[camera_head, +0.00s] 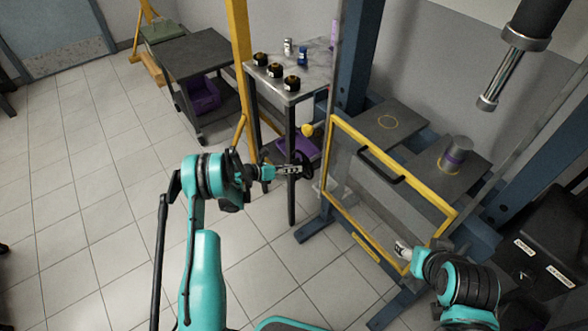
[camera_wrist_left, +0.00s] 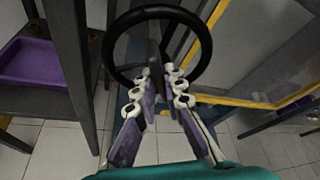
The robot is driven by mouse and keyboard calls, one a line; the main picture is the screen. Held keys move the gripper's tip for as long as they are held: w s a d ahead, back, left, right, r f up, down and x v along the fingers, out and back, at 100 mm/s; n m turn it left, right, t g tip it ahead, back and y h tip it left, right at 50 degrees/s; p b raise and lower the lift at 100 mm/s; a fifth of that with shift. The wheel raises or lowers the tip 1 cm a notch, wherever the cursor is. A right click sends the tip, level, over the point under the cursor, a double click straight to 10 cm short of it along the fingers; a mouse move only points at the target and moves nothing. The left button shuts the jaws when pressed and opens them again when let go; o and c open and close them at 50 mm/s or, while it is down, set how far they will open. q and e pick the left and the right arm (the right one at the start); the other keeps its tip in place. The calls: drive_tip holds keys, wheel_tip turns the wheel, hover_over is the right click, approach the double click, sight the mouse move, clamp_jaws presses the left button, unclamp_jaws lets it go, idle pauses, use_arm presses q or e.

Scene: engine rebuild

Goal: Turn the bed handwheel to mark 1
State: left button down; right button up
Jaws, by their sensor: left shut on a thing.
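The bed handwheel (camera_head: 308,161) is a dark ring on the blue press frame, seen nearly edge-on in the head view. In the left wrist view the black handwheel (camera_wrist_left: 150,13) faces the camera, its rim circling above the fingers. My left gripper (camera_head: 292,170) reaches it from the left. In the left wrist view the left gripper (camera_wrist_left: 160,76) has its fingers close together, shut on a dark inner part of the wheel, inside the rim. No mark numbers can be read. My right gripper (camera_head: 402,250) is by the lower right of the yellow-framed guard; its fingers are too small to judge.
The yellow-framed guard (camera_head: 367,231) with a black handle stands right of the wheel. A tall table (camera_head: 310,82) with small parts is behind it; a purple bin (camera_wrist_left: 30,62) is to the left in the wrist view. Floor at left is clear.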

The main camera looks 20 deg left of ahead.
use_arm(q)
drive_tip(key=n+h, duration=0.2)
drive_tip(key=n, duration=0.2)
drive_tip(key=shift+w+g, duration=0.1)
drive_tip(key=shift+g, duration=0.2)
drive_tip(key=shift+h, duration=0.3)
drive_tip(key=c, duration=1.6)
unclamp_jaws()
drive_tip(key=shift+f, duration=0.1)
drive_tip(key=v, duration=1.2)
drive_tip(key=shift+w, duration=0.1)
